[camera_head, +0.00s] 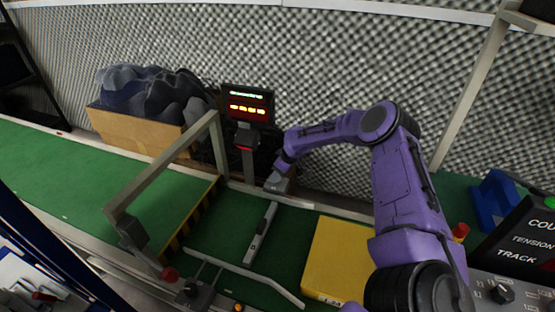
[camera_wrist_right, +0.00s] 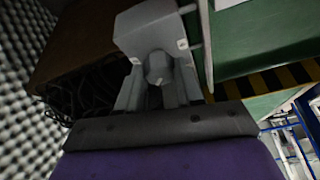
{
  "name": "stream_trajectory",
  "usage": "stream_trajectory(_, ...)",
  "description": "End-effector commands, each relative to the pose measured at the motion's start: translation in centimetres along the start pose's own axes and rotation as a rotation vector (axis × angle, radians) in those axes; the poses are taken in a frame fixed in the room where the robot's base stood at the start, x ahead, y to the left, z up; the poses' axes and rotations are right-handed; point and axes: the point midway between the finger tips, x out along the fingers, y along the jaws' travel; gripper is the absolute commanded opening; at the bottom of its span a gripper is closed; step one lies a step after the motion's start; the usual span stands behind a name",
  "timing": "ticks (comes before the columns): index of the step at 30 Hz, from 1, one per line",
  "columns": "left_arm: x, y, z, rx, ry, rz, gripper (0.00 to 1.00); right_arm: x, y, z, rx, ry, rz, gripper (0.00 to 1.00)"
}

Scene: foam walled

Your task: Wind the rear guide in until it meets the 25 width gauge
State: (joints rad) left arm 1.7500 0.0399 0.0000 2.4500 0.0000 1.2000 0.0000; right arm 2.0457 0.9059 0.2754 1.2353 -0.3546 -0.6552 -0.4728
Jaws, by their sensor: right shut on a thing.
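A grey bar (camera_head: 262,232), which looks like the width gauge, lies across the green belt; I cannot read its marking. Its near end is close to the pale front rail (camera_head: 245,272). Its far end is close to the rear guide rail (camera_head: 315,207); whether they touch is unclear. My right gripper (camera_head: 277,184) reaches over the rear edge at a grey block. In the right wrist view its fingers (camera_wrist_right: 158,92) are shut on a round grey knob (camera_wrist_right: 157,68) on the grey block (camera_wrist_right: 150,26). My left gripper is not in view.
A yellow block (camera_head: 335,262) lies on the belt right of the gauge. A pale gate frame (camera_head: 165,165) spans the belt at left. A lit display post (camera_head: 248,105) and a brown box of dark foam (camera_head: 130,128) stand behind. A control panel (camera_head: 515,255) is at right.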

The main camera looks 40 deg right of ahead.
Motion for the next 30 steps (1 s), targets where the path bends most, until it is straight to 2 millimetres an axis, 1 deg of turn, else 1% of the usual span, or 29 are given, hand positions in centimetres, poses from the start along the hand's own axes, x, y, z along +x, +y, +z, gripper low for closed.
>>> stream_trajectory(1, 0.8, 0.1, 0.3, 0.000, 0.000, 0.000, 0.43, 0.5, 0.0, 0.2, -0.038, -0.001, -0.018, 0.05)
stream_trajectory(9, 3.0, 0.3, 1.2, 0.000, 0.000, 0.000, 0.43, 0.6, 0.1, 0.3, -0.277, -0.010, -0.118, 0.05)
stream_trajectory(30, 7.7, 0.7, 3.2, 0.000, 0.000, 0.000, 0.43, 0.7, 0.3, 0.0, -0.894, -0.031, -0.373, 0.05)
